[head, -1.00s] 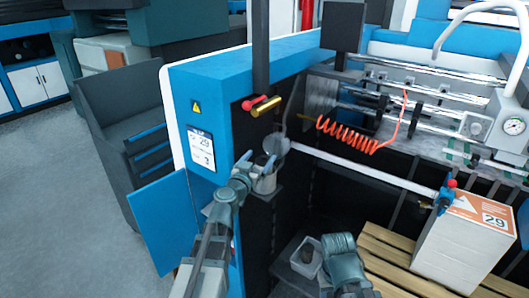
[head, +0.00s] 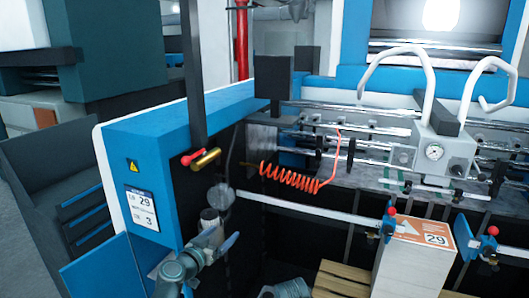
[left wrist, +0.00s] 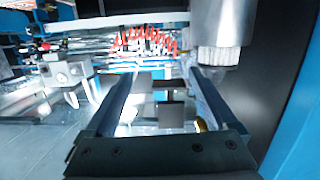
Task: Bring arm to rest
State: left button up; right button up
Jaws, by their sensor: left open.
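My left gripper (head: 218,240) is low in the left half of the head view, by the inner side of the blue machine cabinet (head: 165,130). In the left wrist view its two long dark fingers (left wrist: 160,82) are spread apart, with nothing between them. A grey cylinder (head: 210,218) stands just behind the gripper in the head view. A metallic cylinder with a white ridged end (left wrist: 220,42) shows close to the right finger in the left wrist view. A piece of my right arm (head: 290,289) shows at the bottom edge; its gripper is out of view.
A dark post (head: 194,80) with a red-and-brass valve (head: 203,159) rises above the left gripper. A coiled orange hose (head: 295,178) hangs before the rollers. A white stack (head: 412,262) stands on a wooden pallet (head: 340,280) at the right.

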pick_arm(q)
jog(key=s+d+f+m+g+h, duration=0.1)
jog(key=s+d+f+g, duration=0.4)
jog(key=f, duration=0.3)
jog(key=s+a+f+n+g+y, duration=0.2)
jog(key=s+a+f+g+y, duration=0.15)
jog(key=s+f+g, duration=0.2)
jog(key=s+a+f+n+g+y, duration=0.25)
jog(key=s+f+g+y, duration=0.2)
jog(key=s, duration=0.25)
jog(key=s+d+f+m+b, duration=0.2)
jog(key=s+d+f+b, duration=0.1)
jog(key=d, duration=0.2)
jog(key=s+d+f+m+b, duration=0.1)
jog(key=s+d+f+b, duration=0.2)
jog(key=d, duration=0.3)
jog(key=shift+d+f+m+g+b, duration=0.3)
jog(key=shift+f+m+b, duration=0.1)
jog(key=shift+f, duration=0.15)
